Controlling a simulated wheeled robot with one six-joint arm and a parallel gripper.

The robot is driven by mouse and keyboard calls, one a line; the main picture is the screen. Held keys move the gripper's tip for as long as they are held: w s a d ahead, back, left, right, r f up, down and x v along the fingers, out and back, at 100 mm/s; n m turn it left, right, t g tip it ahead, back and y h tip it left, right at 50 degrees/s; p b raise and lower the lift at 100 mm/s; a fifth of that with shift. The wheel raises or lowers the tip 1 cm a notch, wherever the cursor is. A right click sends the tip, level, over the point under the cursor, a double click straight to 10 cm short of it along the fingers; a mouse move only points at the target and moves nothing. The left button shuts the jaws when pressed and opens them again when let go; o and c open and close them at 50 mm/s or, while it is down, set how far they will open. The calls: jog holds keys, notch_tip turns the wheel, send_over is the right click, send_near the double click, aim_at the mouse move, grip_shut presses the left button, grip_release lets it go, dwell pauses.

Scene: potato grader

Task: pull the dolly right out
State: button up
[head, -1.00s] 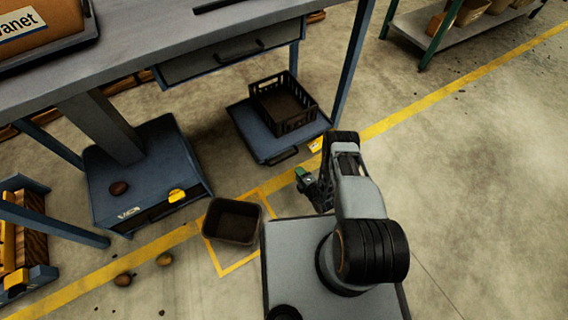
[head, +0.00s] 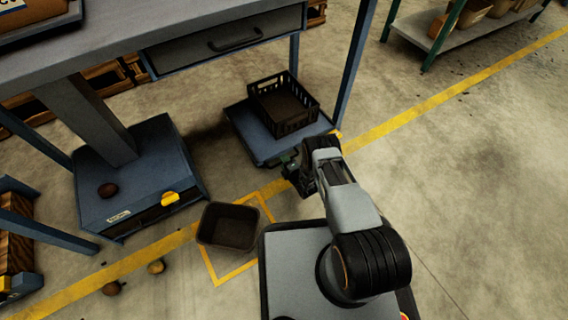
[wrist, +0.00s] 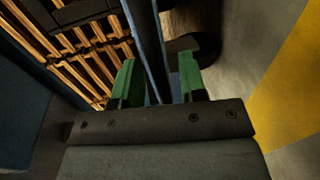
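The dolly (head: 246,124) is a low blue platform under the bench, with a black slatted crate (head: 284,99) standing on it. My gripper (head: 291,168) is at the dolly's front edge in the head view, and my wrist hides most of the front handle there. In the wrist view the two green fingers of my gripper (wrist: 158,62) are apart. A blue edge runs between and beyond them, with a dark rounded part beside the right finger. I cannot tell whether the handle is between the fingers.
A dark open bin (head: 229,226) sits on the floor left of my base, by a yellow floor outline. A bench leg (head: 352,65) stands right of the dolly. A blue pedestal base (head: 140,175) is at left. Potatoes (head: 156,267) lie on the floor. The floor at right is clear.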

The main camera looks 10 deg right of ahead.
jog(key=shift+w+a, duration=0.2)
jog(key=shift+w, duration=0.15)
grip_shut()
dwell(0.4)
